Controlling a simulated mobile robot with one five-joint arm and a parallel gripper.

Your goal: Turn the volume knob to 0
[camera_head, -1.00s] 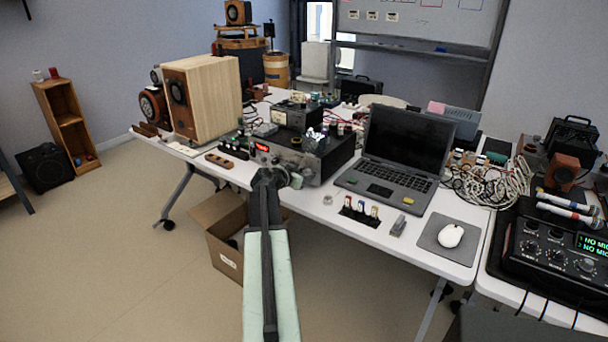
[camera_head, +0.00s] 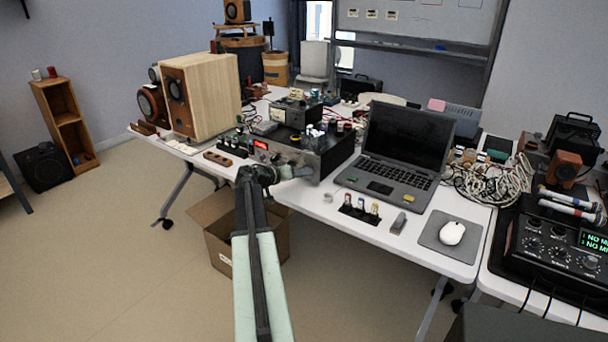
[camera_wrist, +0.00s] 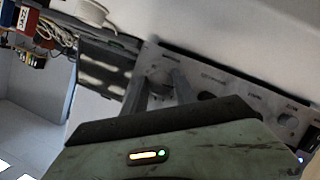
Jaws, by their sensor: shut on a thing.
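The black amplifier (camera_head: 334,158) with a silver front panel and a red lit display (camera_head: 261,146) stands on the white table, left of the laptop. My gripper (camera_head: 306,171) is at the right part of its front panel and hides some of it. In the wrist view, the grey front panel (camera_wrist: 235,100) crosses the upper right at a tilt. My gripper's two fingers (camera_wrist: 161,88) are there on either side of a round knob (camera_wrist: 158,74), shut on it. The knob's pointer and scale are too blurred to read.
The laptop (camera_head: 400,150) stands right of the amplifier, and a wooden speaker (camera_head: 208,98) left of it. Small bottles (camera_head: 360,207) stand at the table's front edge. An open cardboard box (camera_head: 215,240) is on the floor below.

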